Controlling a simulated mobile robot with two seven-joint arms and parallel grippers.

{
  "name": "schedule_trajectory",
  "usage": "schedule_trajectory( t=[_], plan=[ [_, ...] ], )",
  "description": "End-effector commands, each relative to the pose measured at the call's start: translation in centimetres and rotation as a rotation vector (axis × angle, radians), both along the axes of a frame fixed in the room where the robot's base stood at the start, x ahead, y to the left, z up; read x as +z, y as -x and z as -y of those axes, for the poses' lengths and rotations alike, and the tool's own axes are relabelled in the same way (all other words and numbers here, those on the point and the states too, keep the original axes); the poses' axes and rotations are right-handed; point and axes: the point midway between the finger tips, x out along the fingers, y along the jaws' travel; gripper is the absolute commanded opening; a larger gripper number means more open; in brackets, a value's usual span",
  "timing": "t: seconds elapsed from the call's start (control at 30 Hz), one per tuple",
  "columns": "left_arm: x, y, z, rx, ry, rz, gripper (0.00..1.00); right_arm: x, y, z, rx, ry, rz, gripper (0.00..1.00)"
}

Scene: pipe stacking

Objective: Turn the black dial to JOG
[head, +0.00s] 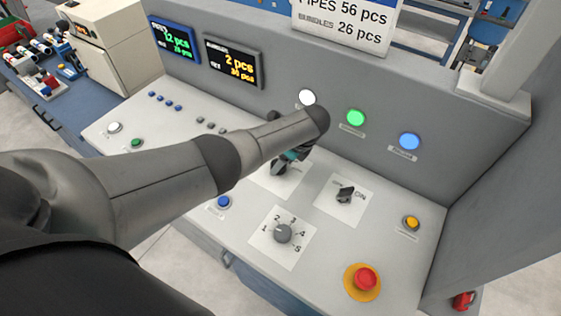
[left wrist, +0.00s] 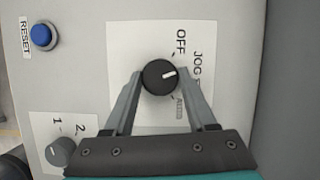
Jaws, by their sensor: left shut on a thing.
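The black dial (left wrist: 160,77) sits on a white label plate (left wrist: 125,45) in the left wrist view. Its white mark points right and slightly up in that view, toward the JOG lettering. OFF is printed above the dial and AUTO below right. My left gripper (left wrist: 158,73) is shut on the dial, one finger on each side. In the head view, my left gripper (head: 290,160) is over the panel and my arm hides the dial and much of its plate. My right gripper is not in view.
The same sloping panel holds a black ON switch (head: 345,194), a grey numbered knob (head: 283,234), a blue RESET button (head: 223,202), a yellow button (head: 411,222) and a red emergency button (head: 365,279). A grey upright wall with lamps (head: 356,118) and displays rises behind.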

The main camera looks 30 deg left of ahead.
Motion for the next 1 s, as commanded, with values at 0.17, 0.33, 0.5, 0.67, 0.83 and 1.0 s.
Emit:
schedule_trajectory(
  t=[0.17,0.33,0.5,0.67,0.83,1.0],
  plan=[
    [0.1,-0.1,-0.2,0.002,-0.005,0.002,0.01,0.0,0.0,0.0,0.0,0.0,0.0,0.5],
    [0.1,-0.1,-0.2,0.002,-0.005,0.002,0.58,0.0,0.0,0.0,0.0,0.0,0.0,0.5],
    [0.1,-0.1,-0.2,0.001,-0.003,0.002,0.77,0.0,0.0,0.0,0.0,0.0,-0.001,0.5],
    [0.0,0.0,-0.1,0.001,-0.002,0.0,0.87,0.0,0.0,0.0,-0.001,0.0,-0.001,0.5],
    [0.1,0.0,0.0,0.0,-0.001,0.0,0.87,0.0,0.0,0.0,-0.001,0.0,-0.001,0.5],
    [1.1,0.0,0.4,0.0,0.0,0.001,0.87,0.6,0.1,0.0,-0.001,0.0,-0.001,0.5]
  ],
)
